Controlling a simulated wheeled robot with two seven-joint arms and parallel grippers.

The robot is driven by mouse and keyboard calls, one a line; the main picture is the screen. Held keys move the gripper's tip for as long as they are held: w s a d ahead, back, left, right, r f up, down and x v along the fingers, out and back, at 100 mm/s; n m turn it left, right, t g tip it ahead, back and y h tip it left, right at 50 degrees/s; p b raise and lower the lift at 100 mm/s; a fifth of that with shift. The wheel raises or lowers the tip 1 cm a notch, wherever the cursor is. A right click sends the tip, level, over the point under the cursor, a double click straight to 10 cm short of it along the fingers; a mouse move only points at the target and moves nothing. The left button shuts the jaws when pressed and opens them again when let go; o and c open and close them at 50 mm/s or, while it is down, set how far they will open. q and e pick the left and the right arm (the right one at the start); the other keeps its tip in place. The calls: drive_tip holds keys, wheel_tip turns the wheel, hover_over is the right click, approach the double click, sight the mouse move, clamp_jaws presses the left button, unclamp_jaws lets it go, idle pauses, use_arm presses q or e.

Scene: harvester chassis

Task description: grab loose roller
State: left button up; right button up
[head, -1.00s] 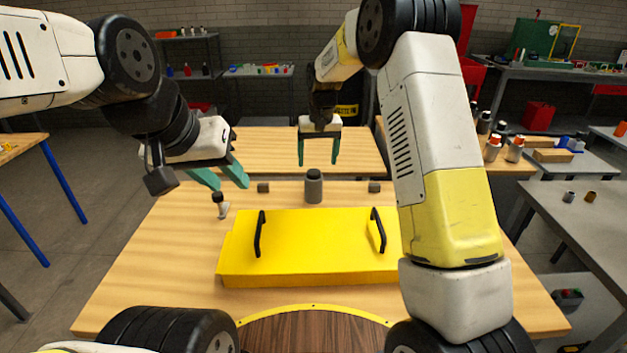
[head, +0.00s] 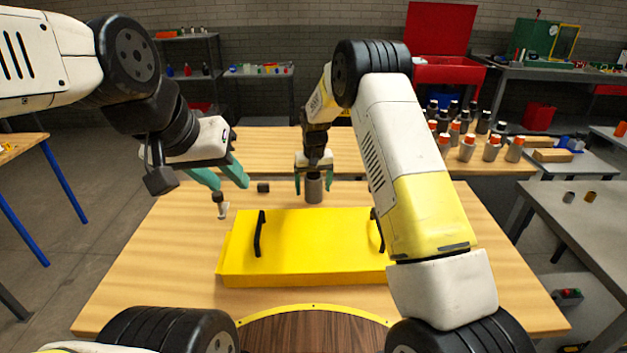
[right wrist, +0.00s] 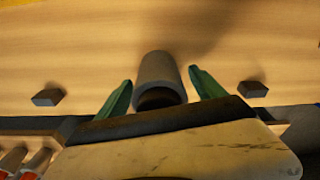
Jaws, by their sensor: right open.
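The loose roller, a grey cylinder with a dark end (head: 314,189), stands upright on the wooden table behind the yellow panel. It also shows in the right wrist view (right wrist: 157,75), between the green fingers. My right gripper (head: 313,192) is open, pointing down, with one finger on each side of the roller and a gap visible to each finger in the right wrist view. My left gripper (head: 232,184) hangs above the table's left part, near a small dark-topped piece (head: 220,205). Its fingers look apart and hold nothing visible.
The yellow panel (head: 300,250) with two black handles lies in front of the roller. Small dark blocks stand left (right wrist: 48,97) and right (right wrist: 252,89) of the roller. Bare wooden table (head: 160,260) lies at left. Several bottles (head: 467,148) stand on another table behind right.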

drive_tip(key=shift+c, duration=0.5)
clamp_jaws()
drive_tip(key=shift+r, duration=0.1)
